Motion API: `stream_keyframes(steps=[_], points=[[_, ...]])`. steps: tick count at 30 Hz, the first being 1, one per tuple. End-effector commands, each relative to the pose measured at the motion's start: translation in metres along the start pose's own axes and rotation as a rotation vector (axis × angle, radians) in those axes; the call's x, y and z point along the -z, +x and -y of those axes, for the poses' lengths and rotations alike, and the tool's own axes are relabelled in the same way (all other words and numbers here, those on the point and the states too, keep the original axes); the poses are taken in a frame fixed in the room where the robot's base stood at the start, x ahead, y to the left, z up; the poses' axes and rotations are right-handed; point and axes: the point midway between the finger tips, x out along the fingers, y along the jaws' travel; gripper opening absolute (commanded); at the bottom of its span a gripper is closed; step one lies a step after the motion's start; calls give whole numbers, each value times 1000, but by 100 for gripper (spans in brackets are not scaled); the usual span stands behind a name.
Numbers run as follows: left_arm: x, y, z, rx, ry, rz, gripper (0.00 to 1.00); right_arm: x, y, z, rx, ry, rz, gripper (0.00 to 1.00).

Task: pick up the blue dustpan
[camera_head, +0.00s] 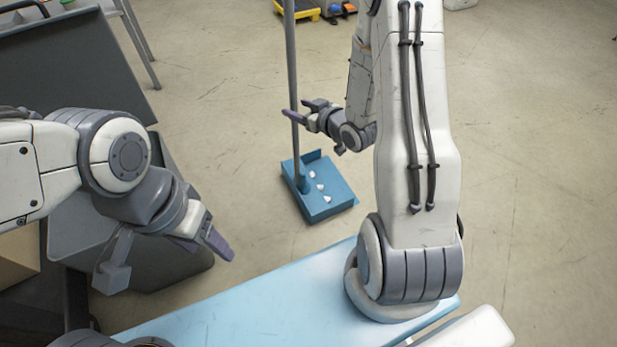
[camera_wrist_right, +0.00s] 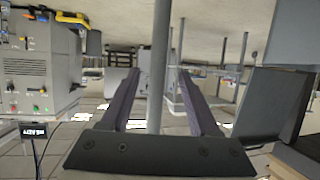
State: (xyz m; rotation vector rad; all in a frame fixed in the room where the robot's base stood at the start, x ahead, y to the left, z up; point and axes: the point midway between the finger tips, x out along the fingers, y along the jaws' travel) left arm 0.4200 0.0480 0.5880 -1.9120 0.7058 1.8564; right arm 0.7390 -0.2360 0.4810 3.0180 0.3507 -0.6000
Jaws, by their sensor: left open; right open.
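The blue dustpan (camera_head: 335,208) lies flat on the floor, with three small white scraps in its pan. Its long grey handle (camera_head: 291,62) stands upright from the pan's back left. My right gripper (camera_head: 301,112) is open at the handle, above the pan. In the right wrist view the handle (camera_wrist_right: 158,45) stands between the two spread fingers of that gripper (camera_wrist_right: 159,78), with a gap on either side. My left gripper (camera_head: 202,243) is open and empty, low at the left, away from the dustpan.
A dark grey panelled unit (camera_head: 70,70) stands at the left, close to my left arm. A yellow item (camera_head: 297,12) sits on the floor at the top. The floor around the dustpan is clear. The right wrist view shows a grey control cabinet (camera_wrist_right: 40,80).

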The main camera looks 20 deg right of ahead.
Motion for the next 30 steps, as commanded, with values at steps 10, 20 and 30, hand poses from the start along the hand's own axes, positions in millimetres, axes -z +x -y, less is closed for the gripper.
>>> stream_keyframes(steps=[10,20,30], points=[[-2,26,2,0,0,0,64,-4,41,-3,1,-3,-3,62],[-2,30,2,0,0,0,64,0,60,-3,0,1,1,62],[-2,30,2,0,0,0,64,0,60,-3,-1,0,1,0]])
